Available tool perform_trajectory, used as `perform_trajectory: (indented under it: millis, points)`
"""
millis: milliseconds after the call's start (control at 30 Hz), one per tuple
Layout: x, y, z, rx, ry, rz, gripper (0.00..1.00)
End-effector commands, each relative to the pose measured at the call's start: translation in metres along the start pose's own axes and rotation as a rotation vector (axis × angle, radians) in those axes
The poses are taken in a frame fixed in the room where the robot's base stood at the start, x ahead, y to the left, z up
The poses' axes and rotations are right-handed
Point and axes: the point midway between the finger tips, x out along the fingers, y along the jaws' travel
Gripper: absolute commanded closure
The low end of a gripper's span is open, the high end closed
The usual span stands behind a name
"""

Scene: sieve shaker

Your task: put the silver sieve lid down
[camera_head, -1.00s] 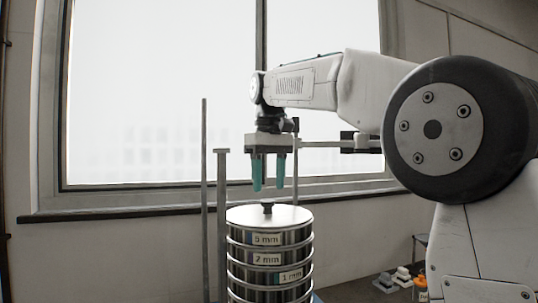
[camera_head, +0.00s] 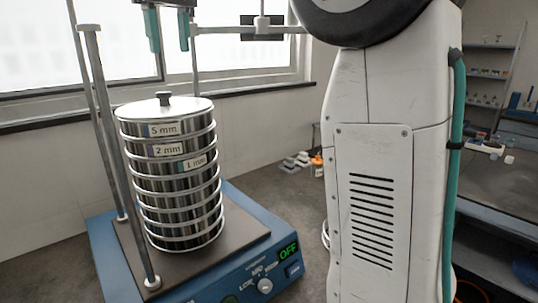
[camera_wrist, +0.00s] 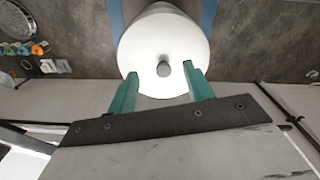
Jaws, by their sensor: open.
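The silver sieve lid (camera_head: 190,105) lies flat on top of the stack of silver sieves (camera_head: 178,190), with its small dark knob (camera_head: 164,98) pointing up. My gripper (camera_head: 168,46) is above the lid, with its two teal fingers pointing down, apart and empty. A clear gap shows between the fingertips and the knob. In the wrist view the lid (camera_wrist: 150,42) is a pale disc beyond my gripper (camera_wrist: 162,76), and the knob (camera_wrist: 163,69) appears between the fingertips. The gripper's upper part is cut off in the head view.
The stack stands on the blue shaker (camera_head: 235,270), whose display reads OFF. Upright rods (camera_head: 118,160) stand on the stack's left, with a crossbar (camera_head: 245,30) behind. Shelves (camera_head: 485,75) stand at right.

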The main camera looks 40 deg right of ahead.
Motion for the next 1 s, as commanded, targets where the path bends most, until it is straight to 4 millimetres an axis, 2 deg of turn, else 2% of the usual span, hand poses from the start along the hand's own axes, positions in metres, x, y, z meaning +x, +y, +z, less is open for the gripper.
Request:
perform_trajectory:
  millis: [33,267,467,600,700,800,900,1000]
  points:
    - [0.010,-0.003,0.021,0.016,0.006,0.001,0.49]
    - [0.077,-0.014,0.101,0.094,0.036,0.008,0.49]
    - [0.159,-0.028,0.176,0.160,0.060,0.012,0.49]
    - [0.223,-0.037,0.226,0.203,0.077,0.014,0.49]
    - [0.263,-0.043,0.254,0.229,0.085,0.015,0.49]
    - [0.291,-0.048,0.273,0.246,0.091,0.016,0.49]
    - [0.307,-0.050,0.283,0.256,0.093,0.016,0.49]
    - [0.312,-0.051,0.286,0.259,0.095,0.016,0.49]
